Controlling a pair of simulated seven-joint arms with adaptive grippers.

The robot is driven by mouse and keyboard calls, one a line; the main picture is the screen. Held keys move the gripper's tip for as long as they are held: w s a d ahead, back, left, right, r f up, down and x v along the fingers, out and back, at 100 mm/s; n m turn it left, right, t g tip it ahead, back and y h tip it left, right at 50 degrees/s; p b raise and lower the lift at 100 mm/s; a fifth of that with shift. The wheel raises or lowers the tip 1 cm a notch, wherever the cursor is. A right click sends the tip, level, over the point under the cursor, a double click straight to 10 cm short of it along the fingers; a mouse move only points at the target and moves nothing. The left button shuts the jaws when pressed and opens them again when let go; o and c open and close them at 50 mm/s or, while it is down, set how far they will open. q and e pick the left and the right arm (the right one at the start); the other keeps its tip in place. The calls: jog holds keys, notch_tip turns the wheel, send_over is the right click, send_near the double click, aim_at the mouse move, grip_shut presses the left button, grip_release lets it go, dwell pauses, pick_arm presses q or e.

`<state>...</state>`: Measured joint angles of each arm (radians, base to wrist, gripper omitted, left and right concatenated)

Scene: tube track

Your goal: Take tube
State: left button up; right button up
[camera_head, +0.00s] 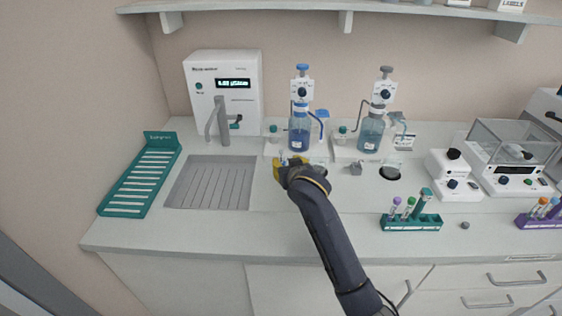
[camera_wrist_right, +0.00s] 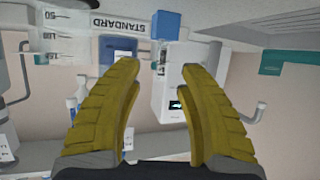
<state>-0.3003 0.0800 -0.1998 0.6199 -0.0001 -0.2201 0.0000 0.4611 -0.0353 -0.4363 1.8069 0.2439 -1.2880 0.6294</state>
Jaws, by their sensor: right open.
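A teal rack (camera_head: 411,223) stands on the counter at the right in the head view. It holds upright tubes: a purple-capped tube (camera_head: 396,206), a green-capped tube (camera_head: 409,206) and a larger teal-capped tube (camera_head: 423,203). A purple rack (camera_head: 540,222) with orange- and blue-topped tubes is cut off at the right edge. My right gripper (camera_head: 284,166) has yellow fingers and is left of the teal rack, in front of the blue-liquid bottle. My left gripper is in neither view.
A blue-liquid dispenser bottle (camera_head: 299,137) and a second dispenser bottle (camera_head: 371,132) stand behind my gripper. A sink (camera_head: 210,184), a teal drying rack (camera_head: 141,180) and a water unit (camera_head: 222,80) are at the left. A balance (camera_head: 512,150) stands at the right.

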aim_at(282, 159)
jog(key=shift+x, duration=3.65)
jog(key=shift+a+r, duration=0.1)
jog(key=shift+a, duration=0.05)
grip_shut()
